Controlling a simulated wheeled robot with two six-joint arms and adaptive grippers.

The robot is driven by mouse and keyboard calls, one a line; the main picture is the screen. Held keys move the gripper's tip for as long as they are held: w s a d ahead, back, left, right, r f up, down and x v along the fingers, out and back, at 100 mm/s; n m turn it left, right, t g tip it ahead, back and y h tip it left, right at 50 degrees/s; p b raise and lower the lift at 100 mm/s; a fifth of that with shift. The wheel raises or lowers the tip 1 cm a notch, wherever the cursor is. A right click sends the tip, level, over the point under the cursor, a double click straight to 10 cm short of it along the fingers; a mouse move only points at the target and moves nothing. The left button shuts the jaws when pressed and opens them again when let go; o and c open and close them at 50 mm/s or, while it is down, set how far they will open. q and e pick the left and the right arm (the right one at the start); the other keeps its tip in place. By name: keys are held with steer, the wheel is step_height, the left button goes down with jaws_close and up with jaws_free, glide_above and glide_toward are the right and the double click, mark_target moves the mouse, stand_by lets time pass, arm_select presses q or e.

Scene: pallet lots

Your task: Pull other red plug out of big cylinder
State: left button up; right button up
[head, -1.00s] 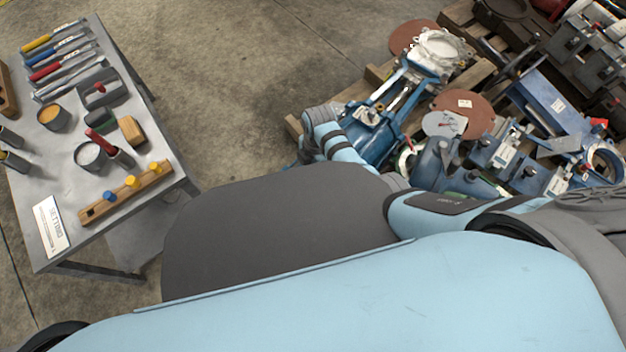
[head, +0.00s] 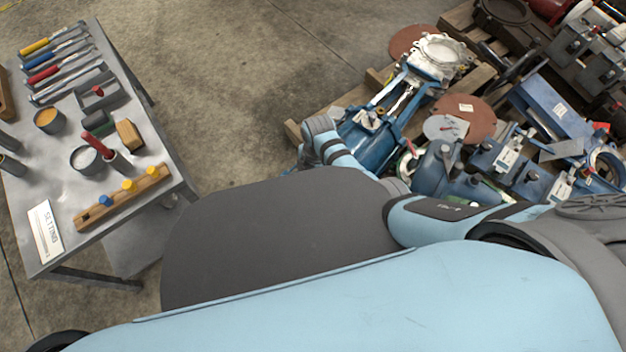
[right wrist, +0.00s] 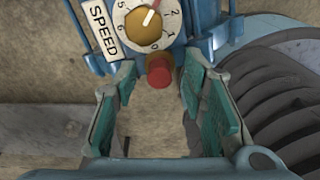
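The red plug (right wrist: 159,71) sticks out of a brass-coloured fitting at the lower end of a blue body, below a white dial with a SPEED label, in the right wrist view. My right gripper (right wrist: 158,92) is open, with its teal pads on either side of the plug and a clear gap to each. In the head view the big blue cylinder (head: 372,145) lies on the pallet at the end of my right arm. There my right gripper is hidden, and I cannot make out the plug. My left gripper is not in view.
The pallet (head: 375,82) holds a white-flanged valve (head: 437,58), reddish discs (head: 472,118) and several blue machine parts close to my arm. A ribbed grey part (right wrist: 280,95) lies right of the gripper. A metal table (head: 75,185) with tools stands left, with bare floor between.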

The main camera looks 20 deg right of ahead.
steer(key=shift+r, duration=0.1)
stand_by(0.7)
jaws_close()
stand_by(0.3)
